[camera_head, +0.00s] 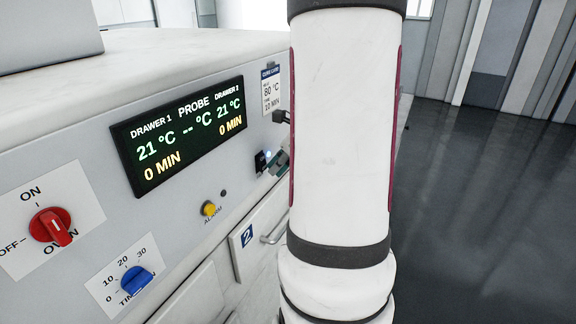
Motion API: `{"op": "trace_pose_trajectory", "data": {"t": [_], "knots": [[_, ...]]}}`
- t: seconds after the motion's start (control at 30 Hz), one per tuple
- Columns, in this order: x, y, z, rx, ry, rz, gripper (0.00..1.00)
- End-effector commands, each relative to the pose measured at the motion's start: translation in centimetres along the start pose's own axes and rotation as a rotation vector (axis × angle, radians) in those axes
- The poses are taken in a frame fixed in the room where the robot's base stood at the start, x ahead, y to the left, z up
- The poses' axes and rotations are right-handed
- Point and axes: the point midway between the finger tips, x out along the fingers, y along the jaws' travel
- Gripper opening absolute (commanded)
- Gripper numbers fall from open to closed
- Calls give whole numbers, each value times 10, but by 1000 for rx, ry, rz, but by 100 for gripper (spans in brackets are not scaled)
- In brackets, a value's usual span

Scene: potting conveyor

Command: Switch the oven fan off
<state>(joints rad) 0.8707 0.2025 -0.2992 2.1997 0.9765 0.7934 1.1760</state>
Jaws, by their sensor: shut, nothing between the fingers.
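A small black switch (261,161) with a blue-white light beside it sits on the oven's front panel, right of the display. No fan label is readable near it. My gripper (278,162) shows only as a small grey-green tip at the left edge of my white arm, right beside the switch. It is shut with nothing held. I cannot tell whether it touches the switch. My arm hides the rest of the gripper and the panel behind it.
The panel also has a red oven knob (50,227), a blue timer knob (136,279), a yellow alarm button (209,209) and a lit display (180,135). A drawer handle (273,232) sticks out below. Dark open floor (480,210) lies to the right.

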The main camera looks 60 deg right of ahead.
Motion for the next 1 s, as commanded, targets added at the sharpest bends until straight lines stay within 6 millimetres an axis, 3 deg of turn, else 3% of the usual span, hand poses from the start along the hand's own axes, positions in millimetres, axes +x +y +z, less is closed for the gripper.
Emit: {"op": "trace_pose_trajectory", "data": {"t": [0.47, 0.77, 1.0], "knots": [[4, 0, 3, 1, -4, 0, 0], [16, 0, 4, 7, -105, 1, 0], [10, 1, 5, 2, -99, 4, 0]]}}
